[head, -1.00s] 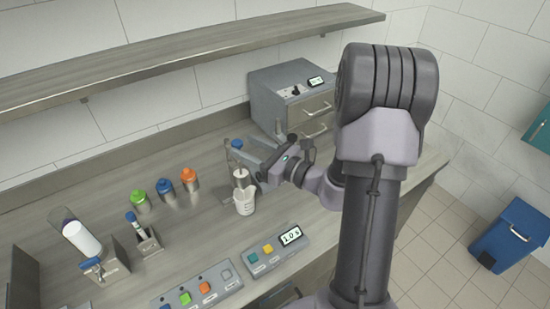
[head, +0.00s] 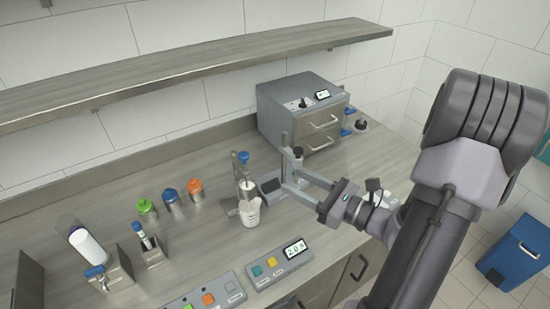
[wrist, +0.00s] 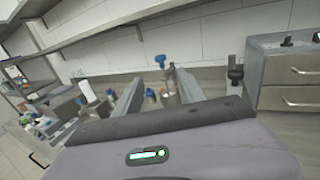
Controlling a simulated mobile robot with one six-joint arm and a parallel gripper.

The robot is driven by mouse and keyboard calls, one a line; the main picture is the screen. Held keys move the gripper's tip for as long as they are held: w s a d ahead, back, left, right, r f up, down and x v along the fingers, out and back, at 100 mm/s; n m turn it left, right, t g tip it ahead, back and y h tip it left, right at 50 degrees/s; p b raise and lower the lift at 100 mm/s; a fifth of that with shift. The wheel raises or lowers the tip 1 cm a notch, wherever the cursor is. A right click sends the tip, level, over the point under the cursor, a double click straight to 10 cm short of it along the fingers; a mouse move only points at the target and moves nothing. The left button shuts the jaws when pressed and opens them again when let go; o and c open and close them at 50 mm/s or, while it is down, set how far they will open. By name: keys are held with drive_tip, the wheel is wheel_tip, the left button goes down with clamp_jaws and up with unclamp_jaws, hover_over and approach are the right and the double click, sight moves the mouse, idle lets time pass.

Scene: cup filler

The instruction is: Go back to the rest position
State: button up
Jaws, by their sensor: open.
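My gripper (head: 283,163) is open and empty above the counter, to the right of the white cup (head: 249,213). Clear space shows between the gripper and the cup. The cup stands upright at the filler (head: 243,172), which has a blue top. In the wrist view, the two fingers of my gripper (wrist: 155,82) are spread apart with nothing held between them. The filler's blue top (wrist: 160,60) shows beyond them, and the lower parts there are partly hidden by a finger.
Green, blue and orange capped bottles (head: 172,200) stand left of the cup. A button box with a display (head: 280,264) sits in front. A grey drawer cabinet (head: 300,112) stands at the back right. A long shelf (head: 200,70) runs above the counter.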

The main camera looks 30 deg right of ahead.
drive_tip(key=shift+a, duration=0.1)
drive_tip(key=s+a+f+n+g+y+b, duration=0.1)
drive_tip(key=s+a+n+g+y+b, duration=0.15)
drive_tip(key=a+n+g, duration=0.6)
drive_tip(key=s+a+f+n+g+y+b, duration=0.15)
drive_tip(key=s+a+n+g, duration=0.35)
drive_tip(key=a, duration=0.7)
drive_tip(key=s+n+t+h+b, duration=0.1)
drive_tip(key=n+h, duration=0.2)
drive_tip(key=n, duration=0.1)
drive_tip(key=s+r+n+h+b, duration=0.1)
drive_tip(key=s+n+h, duration=0.1)
drive_tip(key=n, duration=0.3)
drive_tip(key=s+a+r+n+t+h+b, duration=0.1)
drive_tip(key=n+h+b, duration=0.1)
drive_tip(key=n+h, duration=0.1)
drive_tip(key=shift+s+n+t+h, duration=0.15)
drive_tip(key=shift+n+t+h, duration=0.25)
drive_tip(key=shift+n, duration=0.45)
